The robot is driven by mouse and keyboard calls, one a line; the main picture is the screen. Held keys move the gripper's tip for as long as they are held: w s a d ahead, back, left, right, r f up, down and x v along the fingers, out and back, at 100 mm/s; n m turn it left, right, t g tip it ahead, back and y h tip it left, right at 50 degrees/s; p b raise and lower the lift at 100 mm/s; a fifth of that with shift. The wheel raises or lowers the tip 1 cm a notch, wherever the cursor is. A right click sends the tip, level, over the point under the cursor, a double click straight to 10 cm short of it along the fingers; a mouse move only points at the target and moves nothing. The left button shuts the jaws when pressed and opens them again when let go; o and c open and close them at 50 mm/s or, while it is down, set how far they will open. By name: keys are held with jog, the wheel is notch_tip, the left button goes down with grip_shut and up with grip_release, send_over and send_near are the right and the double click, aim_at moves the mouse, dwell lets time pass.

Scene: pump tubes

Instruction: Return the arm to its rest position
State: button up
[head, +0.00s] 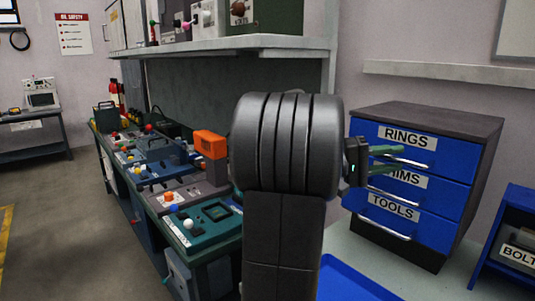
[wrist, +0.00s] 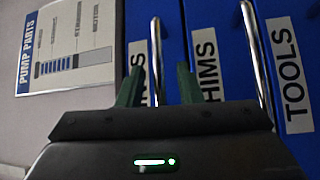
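My gripper (head: 397,160) is in front of the blue drawer cabinet (head: 487,150), level with the upper drawers. Its two green fingers are apart, with no object held between them. In the wrist view my gripper (wrist: 161,78) points at the drawer fronts, and a silver handle (wrist: 155,45) shows in the gap between the fingers. I cannot tell whether the fingers touch it. The drawers labelled RINGS (head: 408,137), SHIMS and TOOLS (head: 394,207) look shut. My dark arm fills the middle of the head view and hides part of the bench behind.
A long bench (head: 150,195) with pump units and an orange block (head: 211,145) runs along the left. A shelf (head: 225,45) is above it. A blue tray (head: 345,283) lies low in front, and a blue BOLTS bin (head: 517,225) is at right. The floor at left is clear.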

jog(key=shift+s+d+r, duration=0.1)
jog(key=shift+d+r, duration=0.05)
jog(key=shift+d, duration=0.55)
jog(key=shift+s+a, duration=0.3)
jog(key=shift+a, duration=0.15)
